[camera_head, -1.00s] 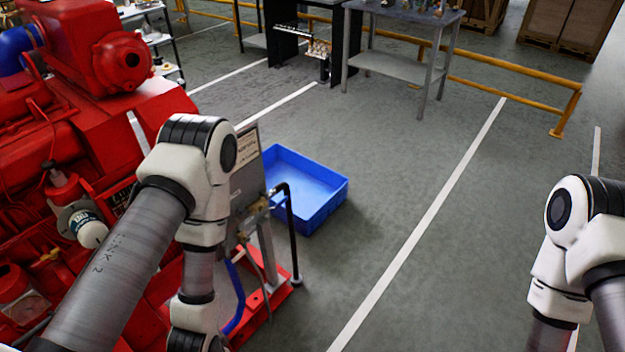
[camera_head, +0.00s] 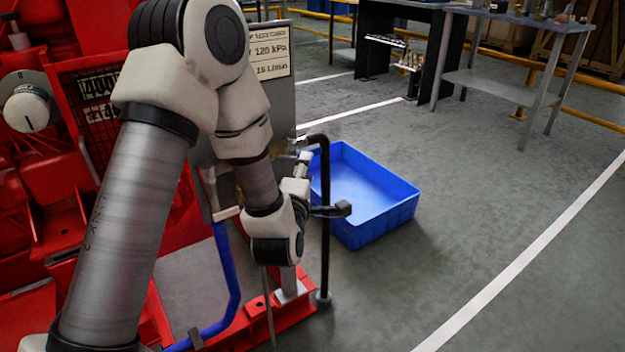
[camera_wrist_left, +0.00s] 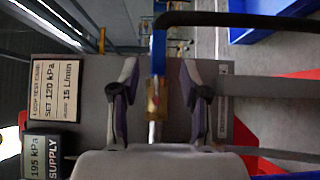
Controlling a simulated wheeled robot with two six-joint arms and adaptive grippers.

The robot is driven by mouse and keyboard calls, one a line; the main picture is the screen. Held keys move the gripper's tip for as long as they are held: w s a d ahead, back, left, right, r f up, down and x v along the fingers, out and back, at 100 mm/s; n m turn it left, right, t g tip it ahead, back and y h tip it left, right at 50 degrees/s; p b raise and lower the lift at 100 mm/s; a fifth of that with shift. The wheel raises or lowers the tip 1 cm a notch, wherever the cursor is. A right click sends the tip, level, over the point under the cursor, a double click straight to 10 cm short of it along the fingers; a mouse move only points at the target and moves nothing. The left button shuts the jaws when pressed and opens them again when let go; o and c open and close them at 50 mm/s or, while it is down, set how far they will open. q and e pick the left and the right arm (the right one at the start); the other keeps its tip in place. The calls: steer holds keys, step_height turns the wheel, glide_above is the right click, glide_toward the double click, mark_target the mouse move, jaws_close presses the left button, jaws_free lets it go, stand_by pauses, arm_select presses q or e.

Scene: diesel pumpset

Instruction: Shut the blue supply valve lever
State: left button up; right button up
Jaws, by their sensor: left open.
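In the left wrist view, a narrow blue lever (camera_wrist_left: 158,52) lies in line with a brass valve body (camera_wrist_left: 154,98), both in the gap between the fingers of my left gripper (camera_wrist_left: 158,88). The fingers stand apart, one on each side, with visible room to the lever. In the head view my left gripper (camera_head: 323,184) is beside the black bent pipe (camera_head: 325,245), at the right edge of the grey panel (camera_head: 285,105). A bit of brass fitting (camera_head: 298,143) shows there; the lever is hidden or too small to tell. My right gripper is out of view.
The red pumpset (camera_head: 50,200) fills the left side. A blue hose (camera_head: 228,275) runs below my left arm. A blue crate (camera_head: 385,222) stands on the floor behind the pipe. A supply readout (camera_wrist_left: 47,155) reads 195 kPa. The floor at right is clear.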

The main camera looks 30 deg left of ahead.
arm_select(q)
steer(key=x, duration=0.7)
steer(key=shift+w+r+b, duration=0.1)
steer(key=shift+w+b, duration=0.05)
steer(key=shift+b, duration=0.25)
jaws_close()
